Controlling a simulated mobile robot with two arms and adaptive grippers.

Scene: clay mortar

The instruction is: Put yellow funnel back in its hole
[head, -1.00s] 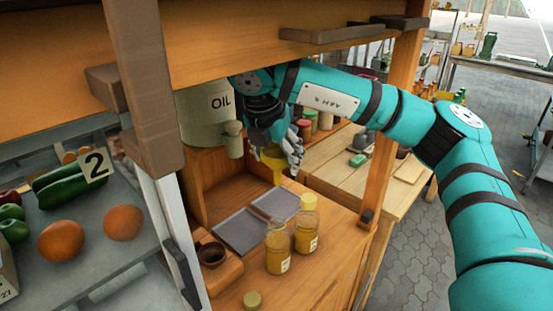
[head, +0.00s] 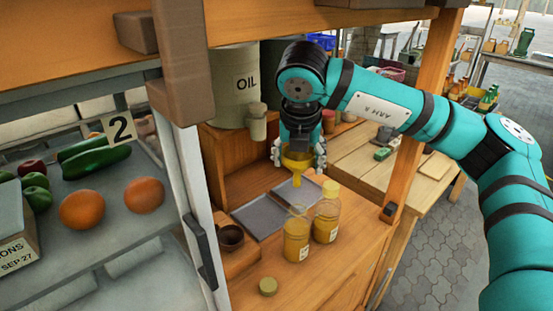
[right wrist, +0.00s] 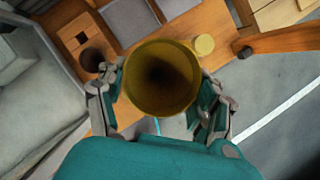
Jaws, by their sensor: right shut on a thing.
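The yellow funnel (head: 297,167) is held by my right gripper (head: 299,155) above the back of the wooden counter, behind the two jars. In the right wrist view the funnel (right wrist: 162,82) shows its wide mouth, with the gripper's fingers on both sides of it. The funnel looks roughly upright in the head view, with its spout downward. A small wooden block (head: 238,258) with a dark round hole (head: 230,236) sits at the counter's left edge, apart from the funnel. The hole also shows in the right wrist view (right wrist: 92,60). My left gripper is out of view.
Two jars of yellow oil, one open (head: 297,244) and one with a yellow lid (head: 328,222), stand on the counter. A loose lid (head: 267,286) lies in front. Dark flat plates (head: 262,216) lie behind the block. An oil canister (head: 233,88) stands behind. A wooden post (head: 420,110) rises at right.

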